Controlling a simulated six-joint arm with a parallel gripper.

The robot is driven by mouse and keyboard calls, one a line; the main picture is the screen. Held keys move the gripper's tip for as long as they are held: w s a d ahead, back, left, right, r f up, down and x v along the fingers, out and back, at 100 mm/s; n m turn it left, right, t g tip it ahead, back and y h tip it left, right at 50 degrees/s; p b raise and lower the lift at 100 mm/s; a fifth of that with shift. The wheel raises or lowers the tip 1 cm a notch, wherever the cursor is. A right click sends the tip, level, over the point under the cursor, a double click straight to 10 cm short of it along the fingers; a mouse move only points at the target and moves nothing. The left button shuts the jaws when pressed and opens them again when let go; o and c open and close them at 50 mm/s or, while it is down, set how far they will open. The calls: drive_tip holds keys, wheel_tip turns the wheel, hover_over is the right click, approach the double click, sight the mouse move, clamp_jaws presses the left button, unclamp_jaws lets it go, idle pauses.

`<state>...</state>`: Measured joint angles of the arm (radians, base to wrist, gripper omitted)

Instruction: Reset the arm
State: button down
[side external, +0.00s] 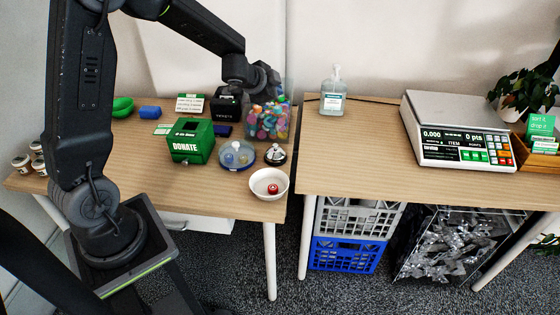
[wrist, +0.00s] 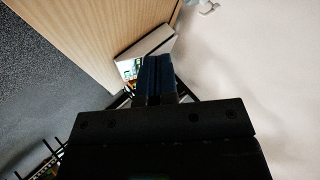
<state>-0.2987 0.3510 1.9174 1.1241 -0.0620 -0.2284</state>
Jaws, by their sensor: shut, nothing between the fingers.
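My arm reaches over the left table from the left in the side external view. My gripper (side external: 272,82) is above and behind the clear container of colorful pieces (side external: 268,122); its fingers are hard to make out there. In the wrist view my gripper (wrist: 156,66) shows two dark fingers pressed together with nothing between them. Past the fingertips, the wrist view shows the white scale (wrist: 148,52) on the wooden tabletop, tilted in the picture. I cannot tell whether the gripper touches the container.
A green donate box (side external: 190,141), a blue round dish (side external: 237,155), a bell (side external: 275,154) and a white bowl (side external: 269,184) with a red item stand on the left table. A pump bottle (side external: 333,92) and scale (side external: 458,130) stand on the right table, its middle clear.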

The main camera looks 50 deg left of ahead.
drive_tip(key=s+d+r+n+y, duration=0.1)
drive_tip(key=s+d+r+n, duration=0.2)
drive_tip(key=s+r, duration=0.25)
drive_tip(key=s+d+r+n+g+h, duration=0.1)
drive_tip(key=s+d+r+n+g, duration=0.1)
drive_tip(key=s+d, duration=0.5)
drive_tip(key=s+d+r+n+g+h, duration=0.2)
drive_tip(key=s+d, duration=0.5)
drive_tip(key=s, duration=0.9)
drive_tip(key=shift+s+r+g, duration=0.2)
drive_tip(key=shift+r+g, duration=0.1)
drive_tip(key=shift+r, duration=0.2)
